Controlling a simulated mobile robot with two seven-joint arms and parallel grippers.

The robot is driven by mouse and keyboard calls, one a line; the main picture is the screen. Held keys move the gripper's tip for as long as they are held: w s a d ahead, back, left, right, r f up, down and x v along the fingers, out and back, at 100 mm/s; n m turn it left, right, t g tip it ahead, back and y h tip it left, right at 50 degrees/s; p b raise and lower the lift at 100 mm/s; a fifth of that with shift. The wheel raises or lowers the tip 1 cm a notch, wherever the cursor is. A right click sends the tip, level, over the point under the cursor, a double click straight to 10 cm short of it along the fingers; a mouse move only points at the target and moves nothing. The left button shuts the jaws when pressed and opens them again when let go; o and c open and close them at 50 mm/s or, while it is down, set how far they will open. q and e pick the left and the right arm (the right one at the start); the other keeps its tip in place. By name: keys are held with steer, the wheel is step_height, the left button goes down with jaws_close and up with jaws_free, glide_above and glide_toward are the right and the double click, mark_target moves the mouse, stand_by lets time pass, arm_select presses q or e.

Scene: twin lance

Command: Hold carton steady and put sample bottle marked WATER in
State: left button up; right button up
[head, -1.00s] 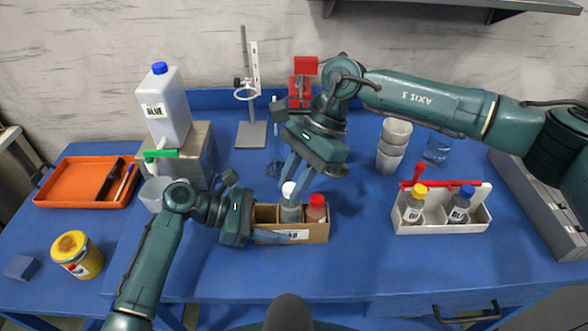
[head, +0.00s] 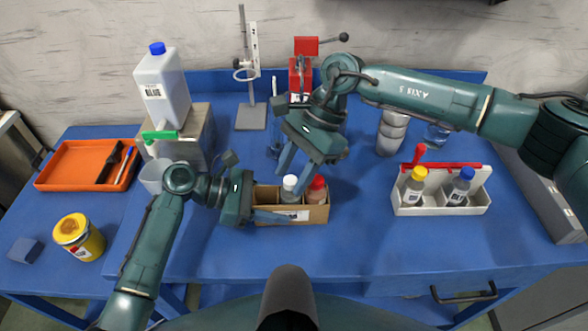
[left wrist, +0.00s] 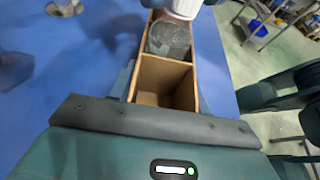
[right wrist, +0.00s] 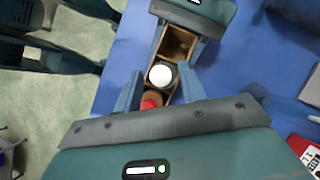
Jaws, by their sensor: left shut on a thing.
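The carton (head: 262,220) is a small brown open box on the blue table, with compartments in a row. My left gripper (head: 268,213) is shut on its wall. The carton's left compartment is empty, as the left wrist view shows (left wrist: 165,85). A clear bottle with a white cap (head: 291,192) stands in the middle compartment; it also shows in the right wrist view (right wrist: 160,75). Its label is hidden, so I cannot read WATER. A red-capped bottle (head: 317,190) is in the right compartment. My right gripper (head: 290,180) is open, its fingers on either side of the white cap.
A white caddy (head: 440,208) with a yellow-capped and a blue-capped bottle stands at the right. Stacked cups (head: 391,133) are behind it. A jug (head: 162,90), an orange tray (head: 70,185) and a yellow jar (head: 85,243) are at the left. The front table is clear.

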steer(key=shift+o, duration=0.8)
steer(key=v, duration=1.2)
arm_select(q)
steer(key=o, duration=1)
